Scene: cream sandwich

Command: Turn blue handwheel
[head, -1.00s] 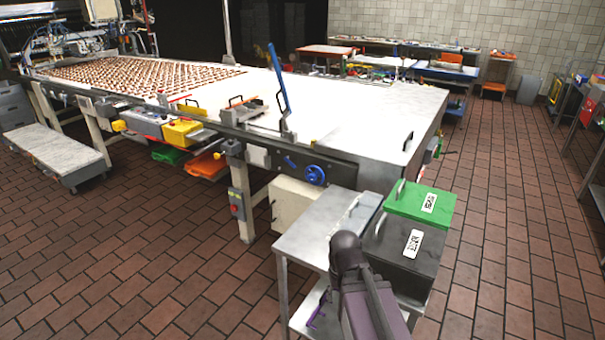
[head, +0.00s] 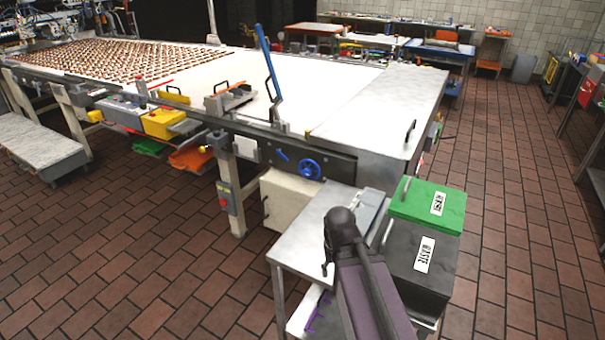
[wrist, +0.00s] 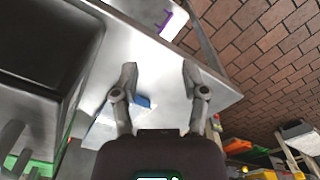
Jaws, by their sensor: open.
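The blue handwheel (head: 309,169) is mounted on the dark front panel of the long conveyor table, near its right end, in the head view. A small blue lever (head: 281,155) sits just left of it. My gripper (wrist: 158,70) shows in the wrist view with two grey fingers wide apart and nothing between their tips. It is over the light metal top of the side table. I cannot identify the handwheel in the wrist view; a small blue piece (wrist: 143,101) shows beside the left finger.
The metal side table (head: 305,235) stands in front of the handwheel. A cream box (head: 290,198) is under the panel. A tall blue lever (head: 268,62) rises above the conveyor. Brick floor is free at left and right.

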